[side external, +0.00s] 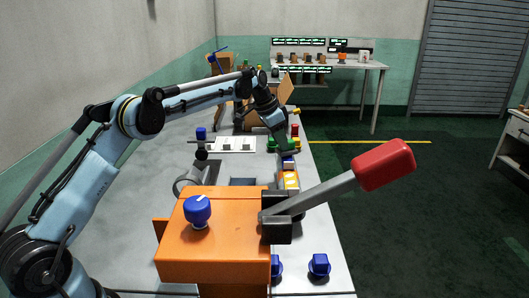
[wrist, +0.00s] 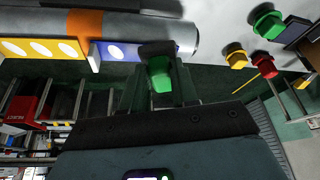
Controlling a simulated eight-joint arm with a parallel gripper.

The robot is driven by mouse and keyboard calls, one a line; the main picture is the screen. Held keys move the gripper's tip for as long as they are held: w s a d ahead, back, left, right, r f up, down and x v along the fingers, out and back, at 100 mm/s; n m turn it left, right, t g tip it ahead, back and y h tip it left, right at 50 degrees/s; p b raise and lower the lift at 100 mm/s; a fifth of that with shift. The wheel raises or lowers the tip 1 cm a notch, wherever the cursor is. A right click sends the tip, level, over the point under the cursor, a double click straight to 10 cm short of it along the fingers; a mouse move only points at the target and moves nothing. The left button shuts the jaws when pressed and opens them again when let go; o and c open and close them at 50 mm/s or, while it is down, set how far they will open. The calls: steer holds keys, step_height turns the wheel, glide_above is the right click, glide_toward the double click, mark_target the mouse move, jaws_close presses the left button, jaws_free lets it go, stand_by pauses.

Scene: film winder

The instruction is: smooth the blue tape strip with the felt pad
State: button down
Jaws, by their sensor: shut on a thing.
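My gripper (wrist: 160,85) is shut on the green handle of the felt pad (wrist: 157,49). The pad's dark face is at the right end of the blue tape strip (wrist: 113,51) in the wrist view and overlaps it; I cannot tell whether they touch. The strip has white ovals and lies along a grey roller (wrist: 185,35), beside a yellow strip (wrist: 40,48) with white ovals. In the side view, my gripper (side external: 284,150) is just beyond the blue strip (side external: 288,161), and the yellow strip (side external: 289,179) is nearer the camera. The pad is hard to make out there.
An orange housing (side external: 205,230) with a blue knob (side external: 197,208) and a red-handled lever (side external: 383,165) stands in front. A white tray (side external: 236,144) is left of my gripper. Green, yellow and red knobs (wrist: 267,25) are on the bench nearby. Blue knobs (side external: 319,265) sit at the front.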

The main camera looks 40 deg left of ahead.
steer(key=shift+f, duration=0.35)
steer(key=shift+d, duration=0.1)
stand_by(0.4)
steer(key=shift+s+d, duration=0.35)
steer(key=shift+s, duration=0.05)
steer(key=shift+s, duration=0.1)
steer(key=shift+s+d+f, duration=0.1)
steer(key=shift+s+d, duration=0.25)
steer(key=shift+d, duration=0.1)
stand_by(0.4)
steer(key=shift+s+d, duration=0.15)
steer(key=shift+s, duration=0.05)
steer(key=shift+s+d, duration=0.3)
steer(key=shift+s+d, duration=0.1)
stand_by(0.4)
